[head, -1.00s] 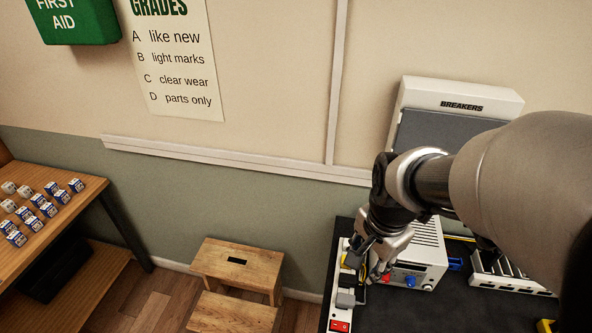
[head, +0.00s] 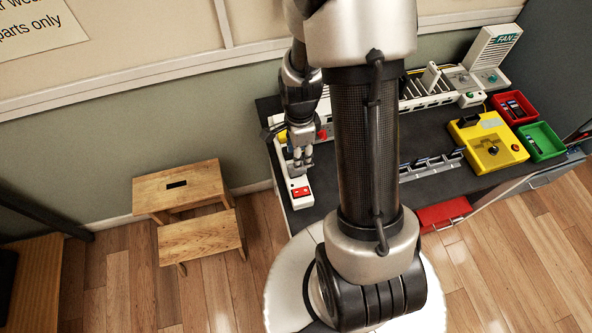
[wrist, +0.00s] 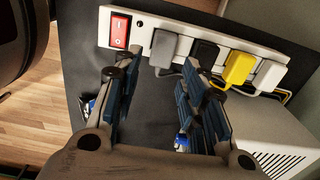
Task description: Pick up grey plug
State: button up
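The grey plug (wrist: 163,48) sits in the white power strip (wrist: 145,28), between the red switch (wrist: 119,31) and a black plug (wrist: 204,54). My gripper (wrist: 157,64) is open in the wrist view. Its two fingers are spread, with the grey plug just beyond the tips and between them in the picture. Nothing is held. In the head view my gripper (head: 303,162) points down over the strip (head: 300,204), close to the red switch. I cannot make out the grey plug there.
A yellow plug (wrist: 239,69) and a white plug (wrist: 268,75) follow the black one. A grey-white box (wrist: 262,130) stands beside the strip. In the head view, a yellow device (head: 487,142), red bin (head: 513,108) and green bin (head: 541,141) stand at right.

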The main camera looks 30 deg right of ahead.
jog(key=f, duration=0.2)
jog(key=f+b, duration=0.1)
jog(key=f, duration=0.2)
jog(key=f+b, duration=0.1)
jog(key=f, duration=0.1)
jog(key=shift+w+a+f, duration=0.2)
jog(key=shift+w, duration=0.05)
jog(key=shift+r, duration=0.1)
jog(key=c, duration=0.9)
jog(key=shift+r, duration=0.1)
notch_tip(320, 180, up, 20)
jog(key=p, duration=0.5)
jog(key=shift+p, duration=0.3)
